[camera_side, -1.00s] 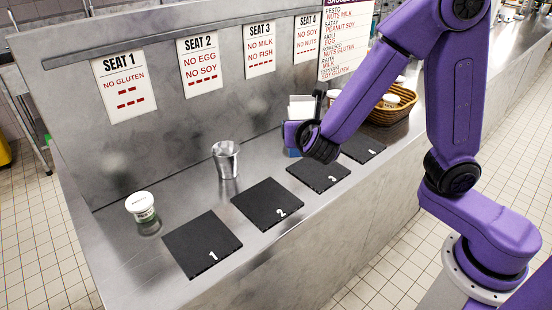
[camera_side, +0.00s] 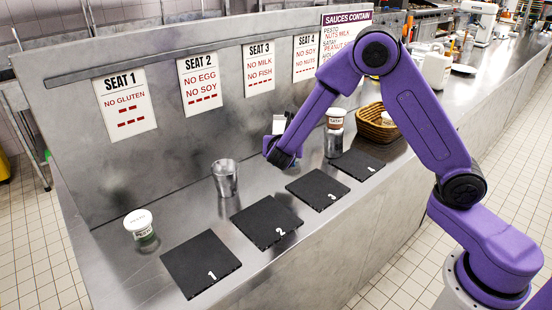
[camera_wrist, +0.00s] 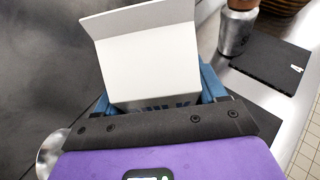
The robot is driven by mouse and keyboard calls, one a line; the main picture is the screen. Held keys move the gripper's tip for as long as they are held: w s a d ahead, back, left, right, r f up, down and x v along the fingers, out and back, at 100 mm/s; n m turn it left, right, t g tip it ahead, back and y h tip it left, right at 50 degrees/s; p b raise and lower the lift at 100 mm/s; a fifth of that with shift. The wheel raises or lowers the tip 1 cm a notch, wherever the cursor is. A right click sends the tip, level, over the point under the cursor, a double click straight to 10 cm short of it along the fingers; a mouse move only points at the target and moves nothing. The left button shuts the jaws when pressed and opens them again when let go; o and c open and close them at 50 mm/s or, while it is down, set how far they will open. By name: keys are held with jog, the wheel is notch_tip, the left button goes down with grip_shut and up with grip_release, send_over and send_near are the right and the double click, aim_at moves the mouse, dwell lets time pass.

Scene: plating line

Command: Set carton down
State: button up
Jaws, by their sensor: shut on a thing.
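A white carton (camera_wrist: 150,60) with an open flap stands between the blue fingers of my gripper (camera_wrist: 158,98) in the wrist view. In the side view the carton (camera_side: 279,124) shows as a small white piece behind my gripper (camera_side: 281,158), its lower part hidden. My gripper is shut on the carton, behind mats 2 and 3 near the back of the steel counter (camera_side: 110,262). Whether the carton's base touches the counter is hidden.
Black mats 1 (camera_side: 200,262), 2 (camera_side: 265,222), 3 (camera_side: 318,188) and 4 (camera_side: 357,164) are bare. A metal cup (camera_side: 225,178) and white-lidded tub (camera_side: 139,224) stand left. A steel canister (camera_side: 334,143) topped by a labelled tub and a wicker basket (camera_side: 375,128) stand right.

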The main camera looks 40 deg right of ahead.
jog(key=w+f, duration=0.3)
jog(key=shift+f, duration=0.2)
jog(key=shift+w+f, duration=0.15)
jog(key=shift+f, duration=0.75)
jog(key=shift+w+f, duration=0.1)
jog(key=shift+f, duration=0.75)
jog(key=shift+a+f, duration=0.1)
jog(key=shift+f, duration=0.05)
jog(key=o, duration=1.5)
